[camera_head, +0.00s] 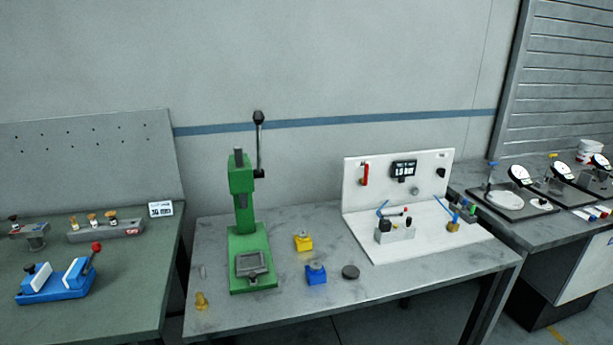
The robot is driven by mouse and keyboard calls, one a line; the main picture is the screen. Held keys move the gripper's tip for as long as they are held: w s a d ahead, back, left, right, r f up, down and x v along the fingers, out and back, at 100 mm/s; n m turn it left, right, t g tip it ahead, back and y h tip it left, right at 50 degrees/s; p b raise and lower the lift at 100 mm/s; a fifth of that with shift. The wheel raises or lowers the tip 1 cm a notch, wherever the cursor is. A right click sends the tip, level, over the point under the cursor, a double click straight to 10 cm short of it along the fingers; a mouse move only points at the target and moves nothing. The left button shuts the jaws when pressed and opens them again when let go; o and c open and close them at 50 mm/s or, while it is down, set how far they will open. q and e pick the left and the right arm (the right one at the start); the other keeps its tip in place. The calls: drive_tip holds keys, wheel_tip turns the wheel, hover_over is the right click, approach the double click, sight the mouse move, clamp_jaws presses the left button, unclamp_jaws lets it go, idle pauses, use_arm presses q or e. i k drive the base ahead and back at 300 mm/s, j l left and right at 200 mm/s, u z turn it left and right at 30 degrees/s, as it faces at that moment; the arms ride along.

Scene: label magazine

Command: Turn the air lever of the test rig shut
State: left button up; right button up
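The test rig is a white panel with a white base (425,240) on the right part of the middle table. A red lever (365,174) stands roughly upright at the upper left of its back panel; it looks like the air lever, but its label is too small to read. A dark gauge or display (404,168) sits to its right. On the base is a grey block (397,233) with dark knobs, a small red-tipped rod and blue tubing near it. Neither of my grippers is in view.
A green press (247,220) with a tall black-knobbed handle stands left of the rig. A yellow block (303,242), a blue block (316,272) and a dark disc (350,272) lie between them. Side tables hold a blue vise (58,283) and dial gauges (520,175).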

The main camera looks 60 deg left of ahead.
sight(363, 181)
drive_tip(key=u, duration=1.55)
